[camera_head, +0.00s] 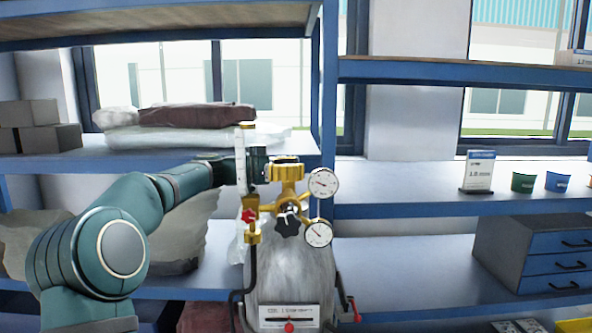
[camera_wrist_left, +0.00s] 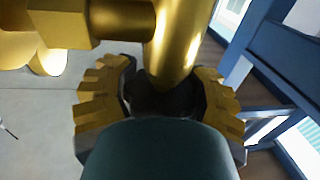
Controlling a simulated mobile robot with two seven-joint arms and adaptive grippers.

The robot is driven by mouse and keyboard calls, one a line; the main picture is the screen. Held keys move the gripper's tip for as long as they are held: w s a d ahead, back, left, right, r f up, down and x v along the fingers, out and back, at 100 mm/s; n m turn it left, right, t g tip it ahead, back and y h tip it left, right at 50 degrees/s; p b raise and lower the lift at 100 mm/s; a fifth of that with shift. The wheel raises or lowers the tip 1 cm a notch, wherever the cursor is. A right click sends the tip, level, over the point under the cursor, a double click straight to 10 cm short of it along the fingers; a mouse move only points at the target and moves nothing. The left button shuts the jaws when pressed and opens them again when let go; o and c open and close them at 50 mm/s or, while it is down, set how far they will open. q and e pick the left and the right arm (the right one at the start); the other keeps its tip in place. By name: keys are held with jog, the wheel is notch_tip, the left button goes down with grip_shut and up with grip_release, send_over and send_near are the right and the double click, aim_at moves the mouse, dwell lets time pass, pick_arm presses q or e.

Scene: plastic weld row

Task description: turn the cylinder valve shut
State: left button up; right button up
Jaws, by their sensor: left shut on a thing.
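My right gripper is not in view.
Two round gauges (camera_head: 322,184), a black star knob (camera_head: 288,224) and a flow tube (camera_head: 240,155) crowd around the valve. A blue shelf upright (camera_head: 329,90) stands close behind. Shelves hold bags (camera_head: 195,115), boxes (camera_head: 40,138), cups (camera_head: 523,182) and a drawer unit (camera_head: 535,255).

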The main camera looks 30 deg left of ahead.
pick_arm(q)
jog(key=shift+m+g+h+p, duration=0.3)
jog(key=shift+m+g+h, duration=0.4)
jog(key=shift+g, duration=0.2)
jog(key=shift+s+m+g+h+p, duration=0.15)
jog(key=shift+m+g+h+p, duration=0.35)
jog(key=shift+m+g+p, duration=0.35)
jog(key=shift+s+m+g+h+p, duration=0.15)
jog(key=shift+m+g+h+p, duration=0.35)
jog(key=shift+g, duration=0.55)
